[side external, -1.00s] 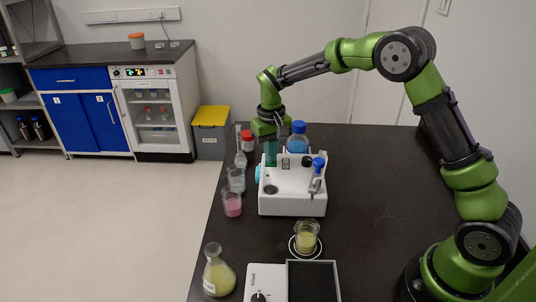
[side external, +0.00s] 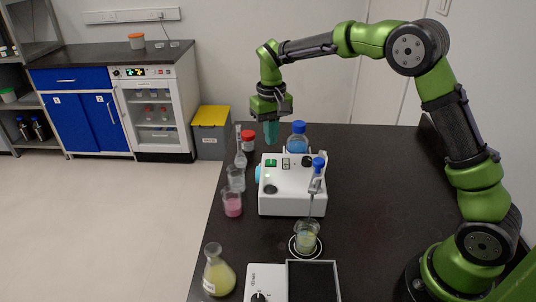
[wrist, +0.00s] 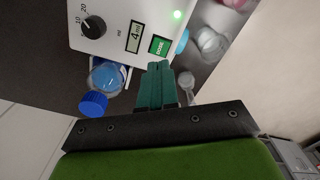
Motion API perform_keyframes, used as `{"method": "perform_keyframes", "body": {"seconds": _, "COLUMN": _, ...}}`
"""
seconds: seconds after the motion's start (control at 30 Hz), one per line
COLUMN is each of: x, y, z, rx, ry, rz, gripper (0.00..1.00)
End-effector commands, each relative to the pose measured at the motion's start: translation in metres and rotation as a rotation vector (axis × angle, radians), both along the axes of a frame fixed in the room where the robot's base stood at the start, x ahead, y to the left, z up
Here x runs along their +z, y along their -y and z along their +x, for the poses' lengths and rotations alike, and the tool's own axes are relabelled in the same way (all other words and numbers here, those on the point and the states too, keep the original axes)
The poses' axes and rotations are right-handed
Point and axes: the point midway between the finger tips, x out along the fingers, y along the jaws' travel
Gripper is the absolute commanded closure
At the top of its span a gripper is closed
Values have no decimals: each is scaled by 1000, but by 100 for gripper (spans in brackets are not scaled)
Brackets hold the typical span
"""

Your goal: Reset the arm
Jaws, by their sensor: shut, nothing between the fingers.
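My gripper (side external: 271,132) hangs in the air above the back of the white dosing device (side external: 292,200), fingers pointing down. Its teal fingers are shut and empty. In the wrist view the shut fingers (wrist: 156,85) show beside the device's green DOSE button (wrist: 159,46) and a display (wrist: 135,36) that reads 4 ml. A glass beaker (side external: 306,240) with yellow-green liquid stands in front of the device. A thin line runs from the device's nozzle side down to this beaker.
Blue-capped bottle (side external: 298,138) stands behind the device. A red-capped jar (side external: 248,141), a beaker (side external: 236,180), a pink-filled beaker (side external: 232,206) and a yellow flask (side external: 217,272) line the left edge. A stirrer with a knob (side external: 264,284) is in front. Table right of the device is clear.

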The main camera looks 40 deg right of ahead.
Motion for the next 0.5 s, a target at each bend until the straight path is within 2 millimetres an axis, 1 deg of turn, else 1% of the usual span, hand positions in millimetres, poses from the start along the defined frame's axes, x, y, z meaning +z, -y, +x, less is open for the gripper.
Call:
{"method": "perform_keyframes", "body": {"seconds": 0.1, "x": 7, "y": 0, "z": 0, "rx": 1, "ry": 2, "rz": -1, "gripper": 100}}
{"method": "perform_keyframes", "body": {"seconds": 0.4, "x": 9, "y": 0, "z": 0, "rx": 1, "ry": 1, "rz": 0, "gripper": 100}}
{"method": "perform_keyframes", "body": {"seconds": 0.5, "x": 15, "y": 0, "z": -4, "rx": 0, "ry": 14, "rz": 5, "gripper": 100}}
